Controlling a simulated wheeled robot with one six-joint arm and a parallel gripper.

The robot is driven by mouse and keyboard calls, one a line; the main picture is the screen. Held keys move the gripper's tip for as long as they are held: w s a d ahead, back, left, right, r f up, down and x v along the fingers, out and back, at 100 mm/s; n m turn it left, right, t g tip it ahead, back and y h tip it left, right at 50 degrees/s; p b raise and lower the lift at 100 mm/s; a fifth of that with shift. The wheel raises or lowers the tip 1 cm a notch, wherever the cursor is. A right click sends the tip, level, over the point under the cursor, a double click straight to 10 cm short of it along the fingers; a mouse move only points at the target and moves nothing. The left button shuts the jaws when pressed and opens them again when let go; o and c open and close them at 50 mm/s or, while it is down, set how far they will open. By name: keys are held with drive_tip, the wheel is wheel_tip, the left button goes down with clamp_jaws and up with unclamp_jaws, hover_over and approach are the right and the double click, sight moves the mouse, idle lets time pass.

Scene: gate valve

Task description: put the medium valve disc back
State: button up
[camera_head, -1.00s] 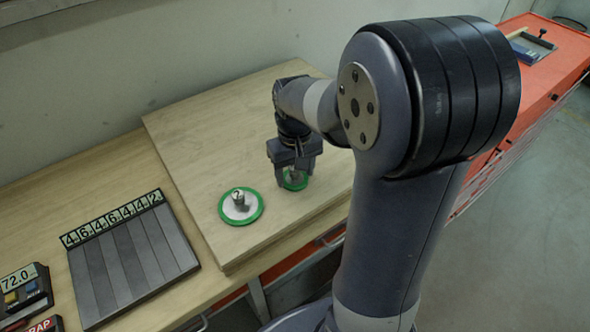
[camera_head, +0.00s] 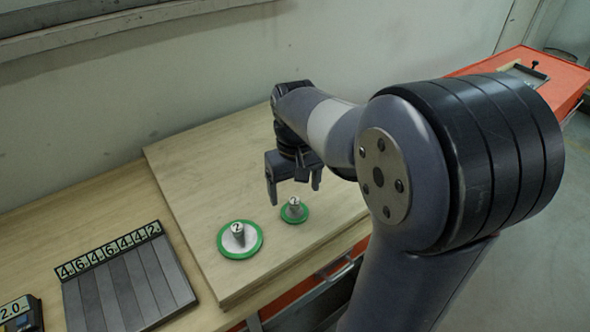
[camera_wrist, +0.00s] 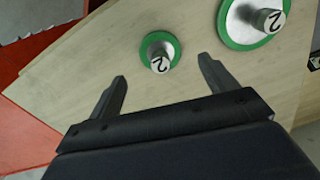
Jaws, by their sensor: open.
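Two round discs with green rims and upright metal stems stand apart on a raised wooden board. The larger disc (camera_head: 241,240) is to the left and the smaller disc (camera_head: 295,213) to the right; both stem tops read "2". I cannot tell which one counts as medium. My gripper (camera_head: 294,190) is open and empty, above and just behind the smaller disc. In the wrist view the smaller disc (camera_wrist: 150,44) lies just beyond my gripper's parted fingers (camera_wrist: 163,68), and the larger disc (camera_wrist: 233,31) is at the upper right. No valve body is recognisable.
The wooden board (camera_head: 200,165) is mostly clear behind the discs. A dark slatted panel with number labels (camera_head: 130,285) lies to the left, with a small display box (camera_head: 22,315) beyond it. A wall runs behind; an orange cabinet (camera_head: 560,75) stands at the right.

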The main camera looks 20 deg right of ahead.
sight(295, 201)
wheel_tip(295, 201, up, 6)
drive_tip(key=shift+r, duration=0.25)
drive_tip(key=shift+f, duration=0.15)
wheel_tip(295, 201, down, 12)
drive_tip(key=shift+f, duration=0.2)
wheel_tip(295, 201, up, 2)
drive_tip(key=shift+r, duration=0.65)
